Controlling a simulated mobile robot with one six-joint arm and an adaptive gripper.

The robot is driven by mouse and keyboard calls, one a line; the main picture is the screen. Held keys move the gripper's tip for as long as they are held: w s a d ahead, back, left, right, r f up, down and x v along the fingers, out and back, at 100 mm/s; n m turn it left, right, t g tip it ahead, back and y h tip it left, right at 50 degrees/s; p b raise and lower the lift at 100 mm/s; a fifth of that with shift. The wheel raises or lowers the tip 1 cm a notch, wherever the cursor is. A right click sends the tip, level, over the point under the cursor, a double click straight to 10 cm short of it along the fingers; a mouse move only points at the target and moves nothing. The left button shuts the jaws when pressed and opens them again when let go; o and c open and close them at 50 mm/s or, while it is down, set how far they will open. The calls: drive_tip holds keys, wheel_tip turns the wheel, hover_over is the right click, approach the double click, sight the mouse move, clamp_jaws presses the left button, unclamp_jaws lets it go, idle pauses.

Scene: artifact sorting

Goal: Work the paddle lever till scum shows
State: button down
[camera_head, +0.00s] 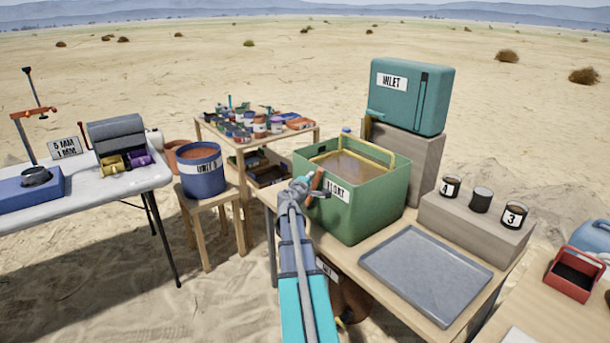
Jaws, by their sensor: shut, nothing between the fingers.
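I cannot tell whether that is scum or muddy water. A short reddish-brown handle (317,182), perhaps the paddle lever, sticks up at the tank's front left corner. My gripper (308,190) is shut beside this handle, in front of the tank's label. The fingertips are small and partly hidden, and I cannot tell whether they touch the handle.
A teal box labelled "INLET" (407,98) stands on a block behind the tank. A grey tray (425,275) lies right of the tank, before a block with several cups (481,200). A blue bucket (201,176) stands on a stool to the left. Open sand lies beyond.

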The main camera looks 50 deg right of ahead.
drive_tip(key=shift+s+a+f, duration=0.1)
drive_tip(key=shift+s+f, duration=0.1)
drive_tip(key=shift+s, duration=0.25)
idle(0.3)
drive_tip(key=w+r+p, duration=0.2)
drive_tip(key=w, duration=0.2)
drive_tip(key=s+a+f+b, duration=0.2)
drive_tip(key=a, duration=0.7)
drive_tip(key=shift+s+a+f+b, duration=0.2)
drive_tip(key=shift+s+a+b, duration=0.05)
drive_tip(key=shift+s+b, duration=0.1)
drive_tip(key=shift+f, duration=0.1)
